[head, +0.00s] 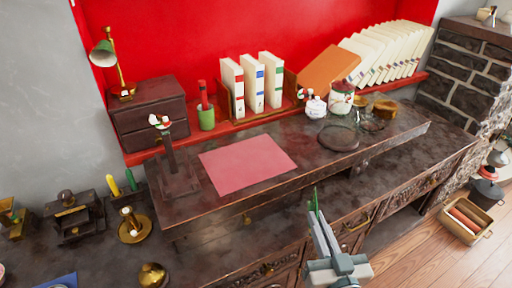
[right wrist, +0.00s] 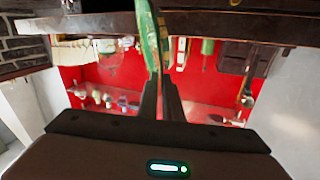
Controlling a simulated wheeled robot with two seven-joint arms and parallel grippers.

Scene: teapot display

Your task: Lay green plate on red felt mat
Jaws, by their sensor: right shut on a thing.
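The red felt mat (head: 248,163) lies flat and bare on the raised dark wooden top, left of centre in the head view. My right gripper (head: 318,218) is in front of the desk, to the right of and nearer than the mat. It is shut on the green plate (head: 315,201), which shows edge-on as a thin green sliver. In the right wrist view the green plate (right wrist: 152,42) stands on edge between the fingertips (right wrist: 161,84). Its face is mostly hidden. The plate is apart from the mat. My left gripper is not in view.
A dark candlestick-like stand (head: 175,165) is left of the mat. Behind are white binders (head: 252,82) and a green pot (head: 206,118). To the right are a dark round plate (head: 338,138), a small white teapot (head: 315,107) and a lidded jar (head: 341,98).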

